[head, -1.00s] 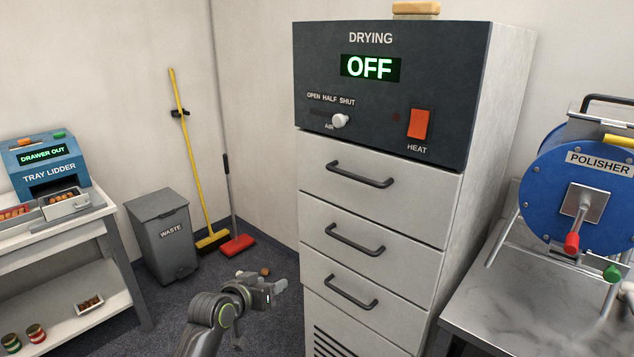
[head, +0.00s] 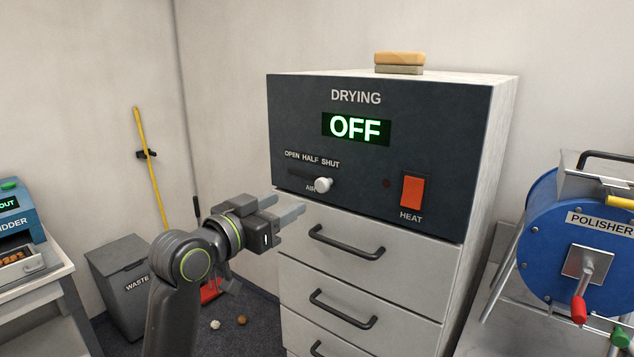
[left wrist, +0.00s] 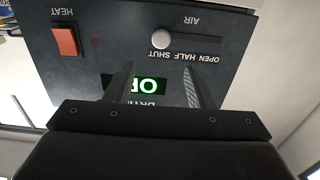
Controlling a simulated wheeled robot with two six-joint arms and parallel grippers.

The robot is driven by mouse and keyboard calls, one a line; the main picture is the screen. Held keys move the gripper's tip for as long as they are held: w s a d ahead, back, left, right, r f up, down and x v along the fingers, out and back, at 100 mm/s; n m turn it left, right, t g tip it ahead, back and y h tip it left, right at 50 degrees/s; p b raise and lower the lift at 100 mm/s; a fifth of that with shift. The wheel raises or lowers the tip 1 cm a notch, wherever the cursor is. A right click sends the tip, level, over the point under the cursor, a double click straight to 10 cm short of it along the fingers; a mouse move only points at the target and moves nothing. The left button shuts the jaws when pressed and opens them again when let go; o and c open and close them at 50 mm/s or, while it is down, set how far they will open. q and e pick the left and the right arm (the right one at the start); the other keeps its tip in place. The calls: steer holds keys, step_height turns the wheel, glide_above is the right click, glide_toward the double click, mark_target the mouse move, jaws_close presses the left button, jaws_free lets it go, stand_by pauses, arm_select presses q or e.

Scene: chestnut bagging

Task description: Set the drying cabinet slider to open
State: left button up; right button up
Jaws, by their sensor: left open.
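The drying cabinet (head: 480,150) stands in the middle, its dark panel reading OFF. Its air slider knob (head: 323,185), round and white, sits at the right end of the slot, under SHUT. The labels OPEN, HALF and SHUT run left to right. My left gripper (head: 291,212) is open and empty, left of and a little below the knob. In the left wrist view the panel appears upside down, with the knob (left wrist: 161,39) beyond the open fingers (left wrist: 158,88), apart from them. My right gripper is not in view.
A red heat switch (head: 413,191) is on the panel right of the slider. Drawer handles (head: 346,243) stick out below. A brush (head: 400,61) lies on top. The polisher (head: 580,240) stands at the right, a waste bin (head: 122,285) at the left.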

mark_target(320, 185)
arm_select(q)
steer(key=p+x, duration=0.2)
steer(key=x, duration=0.8)
steer(key=shift+w+p, duration=0.1)
steer(key=shift+p, duration=0.25)
steer(key=shift+w+d, duration=0.4)
steer(key=shift+w, duration=0.15)
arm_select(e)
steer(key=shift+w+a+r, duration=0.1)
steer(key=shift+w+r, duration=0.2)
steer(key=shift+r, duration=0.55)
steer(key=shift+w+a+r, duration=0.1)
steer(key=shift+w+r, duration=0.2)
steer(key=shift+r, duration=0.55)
arm_select(q)
jaws_close()
